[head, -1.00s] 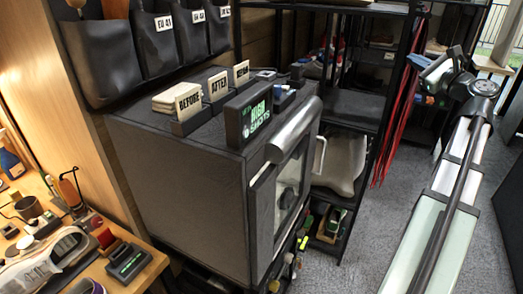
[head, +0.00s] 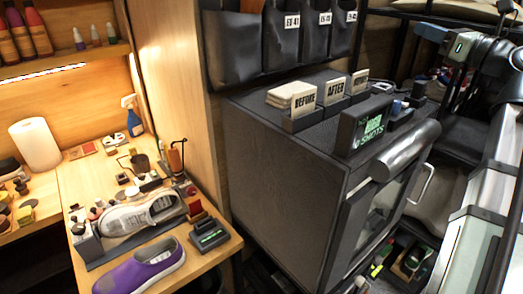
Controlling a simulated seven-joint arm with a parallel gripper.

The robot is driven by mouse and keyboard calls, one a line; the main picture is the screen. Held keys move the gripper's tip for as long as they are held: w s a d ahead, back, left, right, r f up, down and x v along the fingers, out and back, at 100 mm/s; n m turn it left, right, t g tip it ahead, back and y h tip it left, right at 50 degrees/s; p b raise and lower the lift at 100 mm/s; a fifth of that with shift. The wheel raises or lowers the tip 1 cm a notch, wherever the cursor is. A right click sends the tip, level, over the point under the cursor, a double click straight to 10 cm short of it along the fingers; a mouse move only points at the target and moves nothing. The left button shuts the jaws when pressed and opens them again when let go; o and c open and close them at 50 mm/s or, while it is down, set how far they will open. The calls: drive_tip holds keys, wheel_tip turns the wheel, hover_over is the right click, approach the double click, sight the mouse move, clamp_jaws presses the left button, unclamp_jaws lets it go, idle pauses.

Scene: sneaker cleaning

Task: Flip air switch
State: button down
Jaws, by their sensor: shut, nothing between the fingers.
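I cannot single out the air switch in the head view. A small black unit with a green lit display (head: 208,235) sits at the bench's right front corner and may carry switches too small to make out. My gripper (head: 428,33) is at the upper right, at the end of my arm. It is shut and empty, beyond the right part of the dark cabinet and far from the bench. Its fingertips are small in this view.
A grey sneaker (head: 140,214) and a purple shoe (head: 140,270) lie on the wooden bench (head: 85,180). A dark cabinet (head: 285,165) stands right of it, with card holders and a lit sign (head: 364,126) on top. Black pouches (head: 235,45) hang above.

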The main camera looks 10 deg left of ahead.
drive_tip(key=s+a+r+n+g+y, duration=0.15)
drive_tip(key=s+a+n+g, duration=0.4)
drive_tip(key=a, duration=1.35)
drive_tip(key=s+a+r+n+g+y, duration=0.1)
drive_tip(key=s+a+r+n+g, duration=0.15)
drive_tip(key=s+a+g, duration=1.15)
drive_tip(key=a+r+n+g+y, duration=0.2)
drive_tip(key=a+r+n+g, duration=0.1)
drive_tip(key=a, duration=2.2)
drive_tip(key=w+a+f+n+t+h, duration=0.2)
drive_tip(key=w+a+f+h, duration=0.1)
drive_tip(key=w+a+f, duration=0.4)
drive_tip(key=w+a+f+n+t+h, duration=0.1)
drive_tip(key=w+a+f+h, duration=0.3)
drive_tip(key=a+f, duration=0.5)
drive_tip(key=w+a+f+n+t+h, duration=0.1)
drive_tip(key=w+a+f+h, duration=0.2)
drive_tip(key=w+f, duration=0.4)
drive_tip(key=w+a+f+n+t+h, duration=0.2)
drive_tip(key=w+f, duration=0.6)
drive_tip(key=f, duration=0.7)
drive_tip(key=w+a+f+n+t+h, duration=0.1)
drive_tip(key=w+a+f+n+h, duration=0.1)
drive_tip(key=w+a+f+h, duration=0.3)
drive_tip(key=w+f, duration=0.3)
drive_tip(key=f, duration=0.3)
drive_tip(key=shift+w+a, duration=0.2)
drive_tip(key=shift+a, duration=0.05)
